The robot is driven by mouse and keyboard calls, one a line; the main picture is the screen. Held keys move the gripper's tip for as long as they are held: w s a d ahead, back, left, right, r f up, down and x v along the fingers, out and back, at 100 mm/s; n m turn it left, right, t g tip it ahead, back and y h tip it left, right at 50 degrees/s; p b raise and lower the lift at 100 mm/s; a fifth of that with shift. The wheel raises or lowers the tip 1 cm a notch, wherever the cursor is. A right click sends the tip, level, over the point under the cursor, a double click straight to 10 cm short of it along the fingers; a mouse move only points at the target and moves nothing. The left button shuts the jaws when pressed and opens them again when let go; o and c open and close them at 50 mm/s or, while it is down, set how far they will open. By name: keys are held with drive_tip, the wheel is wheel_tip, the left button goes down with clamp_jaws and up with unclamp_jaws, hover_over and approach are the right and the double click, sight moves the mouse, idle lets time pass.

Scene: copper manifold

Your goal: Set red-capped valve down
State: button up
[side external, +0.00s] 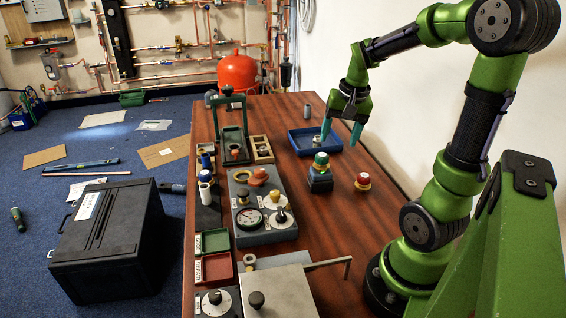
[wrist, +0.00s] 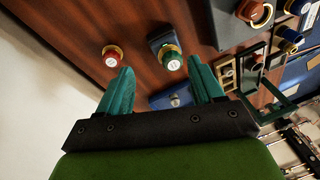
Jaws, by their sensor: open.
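The red-capped valve (side external: 363,181) stands upright on the wooden table, to the right of the green-capped valve (side external: 321,161). It has a brass-coloured ring under its cap and also shows at the upper left of the wrist view (wrist: 112,54). My gripper (side external: 341,132) is open, with its teal fingers apart and nothing between them. It hangs over the blue tray (side external: 296,143), behind and above the red-capped valve and apart from it. In the wrist view the open fingers (wrist: 160,68) point toward the table.
The green-capped valve sits on a dark blue block (side external: 320,182). A small silver part (side external: 316,142) shows at the blue tray. A grey gauge panel (side external: 270,234) and a green press (side external: 232,145) stand to the left. Bare table lies around the red-capped valve.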

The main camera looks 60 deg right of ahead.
drive_tip(key=s+a+r+n+t+y, duration=0.1)
drive_tip(key=a+r+n+t, duration=0.1)
drive_tip(key=a, duration=0.9)
drive_tip(key=a+r+n+t+y, duration=0.1)
drive_tip(key=a+r+n+t, duration=0.2)
drive_tip(key=a+n, duration=0.3)
drive_tip(key=a+r, duration=0.1)
drive_tip(key=a, duration=0.4)
drive_tip(key=shift+s+a, duration=0.15)
drive_tip(key=shift+s, duration=0.25)
